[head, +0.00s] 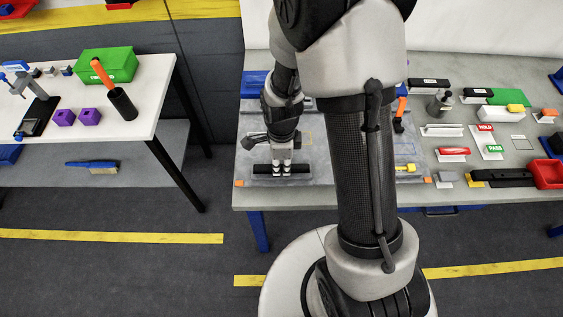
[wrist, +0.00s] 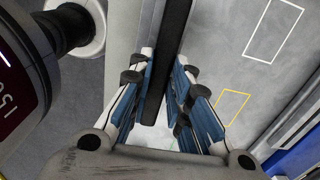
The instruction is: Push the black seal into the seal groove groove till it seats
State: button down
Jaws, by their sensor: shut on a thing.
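My gripper (head: 282,172) points down over the front left of the right-hand bench. It is shut on the black seal (head: 301,168), a long straight black bar that sticks out on both sides of the fingers. In the wrist view the seal (wrist: 176,32) runs between the blue-padded fingers (wrist: 167,75). A pale grey strip-like part (wrist: 124,40) runs alongside the seal there. In the head view a light strip shows just under the seal. The groove itself cannot be made out, and I cannot tell whether the seal touches it.
A grey work mat (head: 325,177) with orange corners lies under the gripper. A yellow block (head: 405,168) sits on its right side. A blue bin (head: 255,82) stands behind. My arm hides the middle of the bench. The white table (head: 150,88) at left is apart.

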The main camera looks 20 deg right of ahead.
aim_at(281, 166)
jog(key=shift+f+b, duration=0.45)
jog(key=shift+f, duration=0.1)
jog(key=c, duration=1.4)
grip_release()
notch_tip(281, 166, up, 12)
jog(key=shift+r, duration=0.1)
jog(key=shift+c, duration=0.3)
